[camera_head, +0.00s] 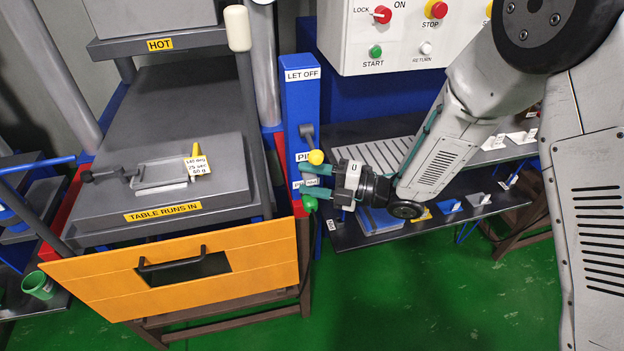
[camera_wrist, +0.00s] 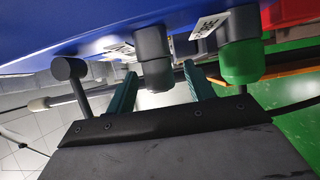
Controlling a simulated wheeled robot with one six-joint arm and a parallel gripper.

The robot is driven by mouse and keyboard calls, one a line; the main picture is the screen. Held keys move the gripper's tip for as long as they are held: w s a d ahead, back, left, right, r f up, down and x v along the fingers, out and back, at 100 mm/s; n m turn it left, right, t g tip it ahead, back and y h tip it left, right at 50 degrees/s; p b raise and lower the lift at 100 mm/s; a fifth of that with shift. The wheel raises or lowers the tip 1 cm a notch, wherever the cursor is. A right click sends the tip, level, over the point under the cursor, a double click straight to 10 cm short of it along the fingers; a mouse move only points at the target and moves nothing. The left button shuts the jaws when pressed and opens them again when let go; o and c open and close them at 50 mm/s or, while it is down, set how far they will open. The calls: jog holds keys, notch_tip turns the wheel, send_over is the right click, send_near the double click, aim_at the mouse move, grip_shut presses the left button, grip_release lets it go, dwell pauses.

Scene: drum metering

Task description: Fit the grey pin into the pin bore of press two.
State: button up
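My gripper (camera_head: 316,181) is at the front face of a blue post (camera_head: 300,105), its two teal fingers apart. In the wrist view its fingers (camera_wrist: 160,80) stand on either side of a grey cylinder (camera_wrist: 152,50) on the blue face, with gaps between. I cannot tell whether this cylinder is the grey pin or a fitting around the bore. A green-ended fitting (camera_wrist: 242,60) sits beside it; its green end (camera_head: 310,204) shows below my gripper. The post's lower labels are partly hidden. No number marks which press is two.
A yellow-knobbed lever (camera_head: 315,157) stands close above my gripper. To the left is a press with a grey table (camera_head: 227,202) and an orange front guard (camera_head: 95,277). A white control box (camera_head: 345,50) hangs above right. Shelves (camera_head: 485,208) with small items lie at right.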

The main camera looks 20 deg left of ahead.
jog(key=d, duration=0.7)
jog(key=shift+w+d, duration=0.2)
jog(key=shift+d, duration=0.2)
dwell(0.6)
